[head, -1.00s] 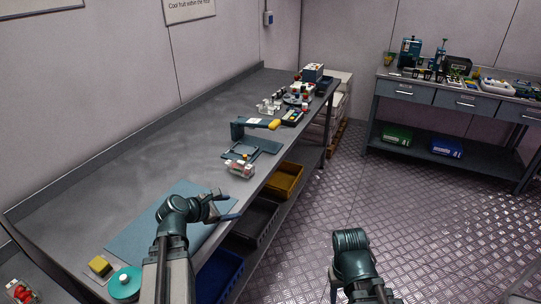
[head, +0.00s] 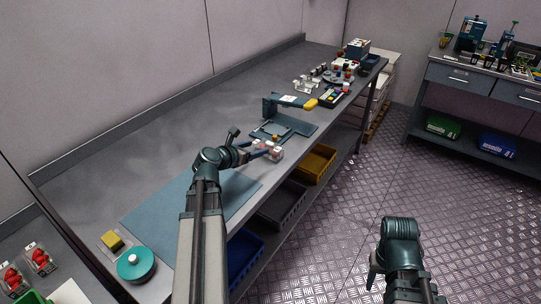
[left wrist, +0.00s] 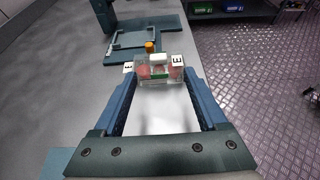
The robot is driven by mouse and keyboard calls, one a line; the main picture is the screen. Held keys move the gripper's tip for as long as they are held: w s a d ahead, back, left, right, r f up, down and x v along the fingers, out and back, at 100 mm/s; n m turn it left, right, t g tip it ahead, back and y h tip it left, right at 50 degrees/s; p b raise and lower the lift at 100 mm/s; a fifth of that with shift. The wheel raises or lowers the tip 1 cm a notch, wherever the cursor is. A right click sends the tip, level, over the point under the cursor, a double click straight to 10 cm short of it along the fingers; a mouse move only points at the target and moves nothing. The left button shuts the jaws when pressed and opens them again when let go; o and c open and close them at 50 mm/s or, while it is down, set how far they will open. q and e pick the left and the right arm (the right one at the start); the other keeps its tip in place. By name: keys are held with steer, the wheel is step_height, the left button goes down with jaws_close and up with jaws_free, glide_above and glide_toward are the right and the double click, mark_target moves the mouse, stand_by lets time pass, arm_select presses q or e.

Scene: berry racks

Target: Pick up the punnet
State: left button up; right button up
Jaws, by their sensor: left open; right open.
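The punnet (head: 275,154) is a small clear box with white and red parts, at the front edge of the bench beside the press base. It also shows in the left wrist view (left wrist: 160,72), with pale tags marked "E" at its sides and an orange knob behind it. My left gripper (head: 250,144) is open and reaches toward it. In the left wrist view the punnet stands at the fingertips, roughly centred between the two fingers; I cannot tell whether they touch it. My right gripper (head: 375,272) hangs over the floor, away from the bench, and is partly hidden by its own arm.
A dark press with a yellow handle (head: 311,103) stands just behind the punnet. A blue mat (head: 150,222), yellow sponge (head: 111,240) and teal disc (head: 136,264) lie nearer. Bins, including a yellow one (head: 315,164), sit below. The left bench surface (head: 120,165) is clear.

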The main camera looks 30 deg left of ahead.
mark_target(268, 144)
arm_select(q)
steer(key=shift+b+x, duration=0.35)
steer(key=shift+x, duration=1.15)
steer(key=x, duration=0.1)
steer(key=b+x, duration=0.1)
steer(key=x, duration=0.1)
steer(key=b+x, duration=0.1)
steer(key=shift+w+a+f, duration=0.15)
steer(key=shift+a+f, duration=0.1)
steer(key=shift+f, duration=0.05)
steer(key=shift+w+d+f, duration=0.1)
steer(key=shift+w, duration=0.35)
steer(key=shift+s, duration=0.1)
steer(key=shift+c, duration=0.3)
jaws_close()
